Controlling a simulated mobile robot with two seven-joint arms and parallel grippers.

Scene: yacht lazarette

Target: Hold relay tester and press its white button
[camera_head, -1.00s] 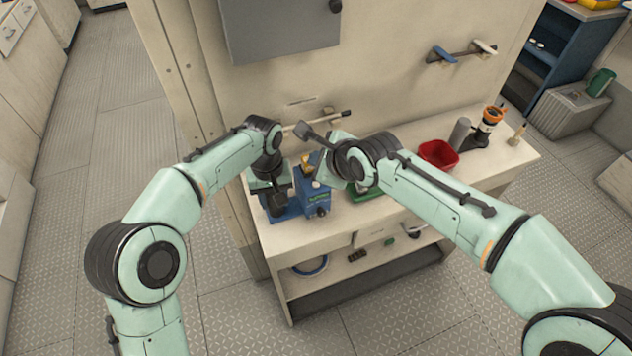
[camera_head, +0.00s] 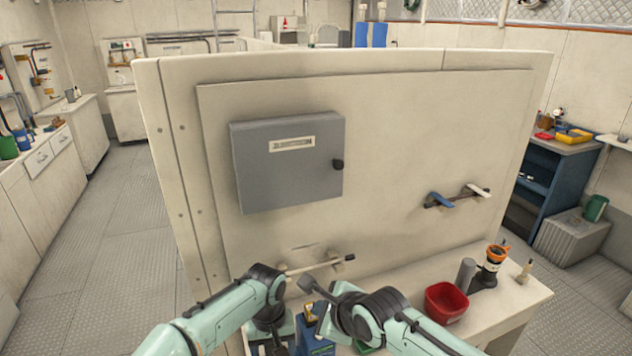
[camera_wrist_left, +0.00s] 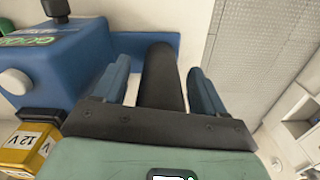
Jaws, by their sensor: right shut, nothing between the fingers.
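The relay tester is a blue box (camera_head: 314,347) at the lower edge of the head view, mostly cut off and partly behind my right arm. The left wrist view shows its blue body (camera_wrist_left: 60,62) with a white round button (camera_wrist_left: 15,82) on the side and a dark upright handle (camera_wrist_left: 161,75). My left gripper (camera_wrist_left: 160,85) has its fingers on either side of the handle, with narrow gaps showing, so it looks open around it. My right gripper (camera_head: 320,328) is shut and empty, close to the tester; its tips are hard to make out.
A red bin (camera_head: 446,303), an orange-topped item (camera_head: 495,256) and a grey cylinder (camera_head: 466,273) stand to the right on the bench (camera_head: 515,305). A grey cabinet (camera_head: 288,162) and a lever (camera_head: 320,264) are on the panel behind. A yellow 12 V block (camera_wrist_left: 28,145) sits beside the tester.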

